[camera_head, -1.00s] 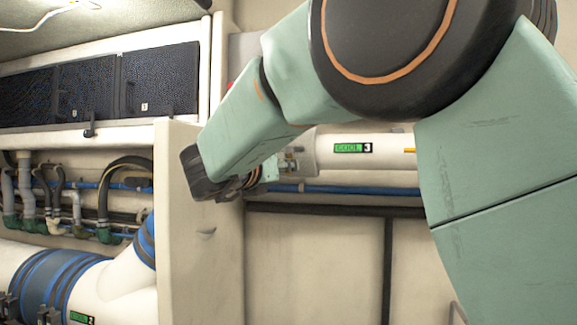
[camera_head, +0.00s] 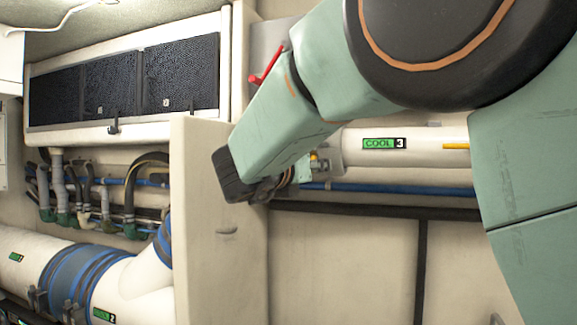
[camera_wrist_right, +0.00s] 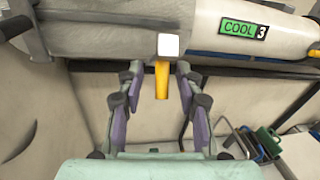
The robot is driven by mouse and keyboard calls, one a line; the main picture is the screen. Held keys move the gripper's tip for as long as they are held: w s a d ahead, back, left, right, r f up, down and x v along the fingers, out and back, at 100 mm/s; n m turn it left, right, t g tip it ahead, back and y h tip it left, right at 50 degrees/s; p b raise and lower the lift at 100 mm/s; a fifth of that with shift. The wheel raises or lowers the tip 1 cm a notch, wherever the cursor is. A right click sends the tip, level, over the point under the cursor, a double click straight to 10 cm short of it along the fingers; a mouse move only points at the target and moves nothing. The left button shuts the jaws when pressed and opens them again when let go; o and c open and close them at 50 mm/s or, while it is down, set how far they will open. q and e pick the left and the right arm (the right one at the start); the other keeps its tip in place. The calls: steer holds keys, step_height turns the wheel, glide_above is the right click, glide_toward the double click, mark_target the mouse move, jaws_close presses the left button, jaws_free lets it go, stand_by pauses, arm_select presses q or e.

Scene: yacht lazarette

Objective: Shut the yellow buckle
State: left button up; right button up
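The yellow buckle (camera_wrist_right: 162,80) shows in the right wrist view as a short yellow lever hanging below a white square piece, in front of the pipe labelled COOL 3 (camera_wrist_right: 285,35). My right gripper (camera_wrist_right: 157,72) is open, its two purple-padded fingers on either side of the lever with visible gaps. I cannot tell whether it touches the lever in depth. In the head view a small yellow spot (camera_head: 314,157) shows by the pipe's grey collar, just beyond my right wrist, which hides most of the gripper. My left gripper is in neither view.
A red lever (camera_head: 266,74) is above my right forearm. A beige partition (camera_head: 225,230) stands left of and below the wrist. Blue-banded pipes (camera_head: 75,280) are at the lower left. Another yellow piece (camera_head: 455,146) lies along the COOL 3 pipe. A green-and-grey object (camera_wrist_right: 262,142) is at lower right.

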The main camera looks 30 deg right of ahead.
steer(key=shift+s+a+r, duration=0.1)
steer(key=shift+s+r, duration=0.1)
steer(key=shift+s, duration=0.1)
steer(key=shift+w+f, duration=0.15)
steer(key=shift+w, duration=0.1)
steer(key=c, duration=0.5)
jaws_close()
